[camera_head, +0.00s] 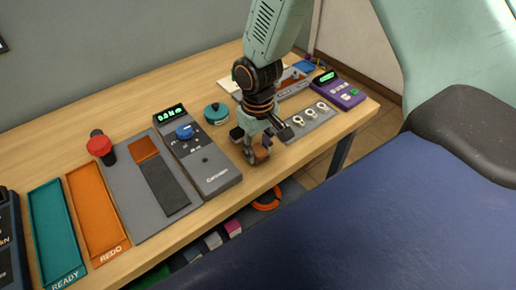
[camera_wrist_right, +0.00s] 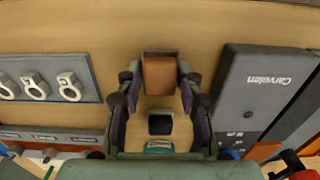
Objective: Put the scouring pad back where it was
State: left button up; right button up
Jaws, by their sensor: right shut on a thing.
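The scouring pad appears to be the brown block (camera_head: 262,152) held by my right gripper (camera_head: 258,156), low over the table's front edge. In the right wrist view the brown block (camera_wrist_right: 160,75) sits between the fingertips of the right gripper (camera_wrist_right: 160,82), which is shut on it. I cannot tell whether it touches the table. A grey board (camera_head: 125,190) lies to the left, with an orange-brown square (camera_head: 145,149) and a dark strip (camera_head: 165,185) on it. My left gripper is not in view.
A grey meter (camera_head: 212,172) stands left of the gripper, and a grey plate with white rings (camera_head: 308,122) lies right. A teal round thing (camera_head: 216,113) is behind. A red-knobbed thing (camera_head: 100,146), orange REDO tray (camera_head: 96,210) and teal READY tray (camera_head: 53,232) are further left.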

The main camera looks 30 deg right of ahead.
jog(key=shift+w+a+f, duration=0.1)
jog(key=shift+w, duration=0.05)
jog(key=shift+a, duration=0.15)
jog(key=o, duration=0.6)
jog(key=shift+f, duration=0.1)
jog(key=o, duration=0.4)
jog(key=shift+d, duration=0.2)
jog(key=shift+c, duration=0.2)
jog(key=shift+o, duration=0.8)
jog(key=shift+a, duration=0.1)
